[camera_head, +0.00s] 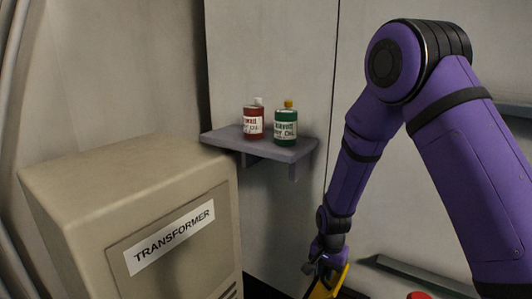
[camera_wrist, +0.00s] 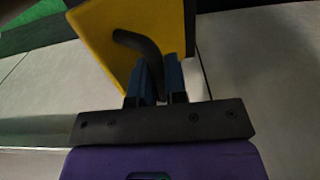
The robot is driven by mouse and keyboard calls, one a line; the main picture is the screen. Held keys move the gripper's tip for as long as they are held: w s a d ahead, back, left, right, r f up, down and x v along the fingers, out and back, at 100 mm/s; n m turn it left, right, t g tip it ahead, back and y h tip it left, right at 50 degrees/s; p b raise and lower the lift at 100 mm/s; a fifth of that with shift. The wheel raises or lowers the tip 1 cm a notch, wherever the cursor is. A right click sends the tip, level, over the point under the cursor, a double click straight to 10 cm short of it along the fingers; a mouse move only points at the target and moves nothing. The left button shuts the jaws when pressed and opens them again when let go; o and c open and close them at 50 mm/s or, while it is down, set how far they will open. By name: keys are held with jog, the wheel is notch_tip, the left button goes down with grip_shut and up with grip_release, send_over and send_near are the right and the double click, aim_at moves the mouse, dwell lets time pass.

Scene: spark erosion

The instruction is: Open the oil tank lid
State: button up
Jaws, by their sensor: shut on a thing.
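The yellow lid (camera_head: 328,289) shows only in part at the bottom edge of the head view, below my gripper (camera_head: 322,264), and it stands at a slant. In the wrist view the lid (camera_wrist: 105,35) fills the upper middle, with a dark bent handle (camera_wrist: 132,40) on it. My gripper (camera_wrist: 160,82) is shut on this handle, its blue fingers close together at the handle's end. The tank under the lid is not visible in the head view, so I cannot tell how far the lid stands open.
A beige transformer cabinet (camera_head: 105,190) stands at the left. A grey wall shelf (camera_head: 228,137) holds a red bottle (camera_head: 252,125) and a green bottle (camera_head: 285,128). A red object (camera_head: 418,296) shows at the bottom edge. A grey ledge (camera_head: 425,276) lies right of my gripper.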

jog(key=shift+w+a, duration=0.1)
jog(key=shift+a, duration=0.05)
jog(key=shift+w+a+r, duration=0.2)
jog(key=shift+w+a, duration=0.4)
jog(key=shift+a, duration=0.45)
jog(key=shift+w+a+f, duration=0.1)
jog(key=shift+w+a, duration=0.65)
jog(key=shift+a, duration=0.2)
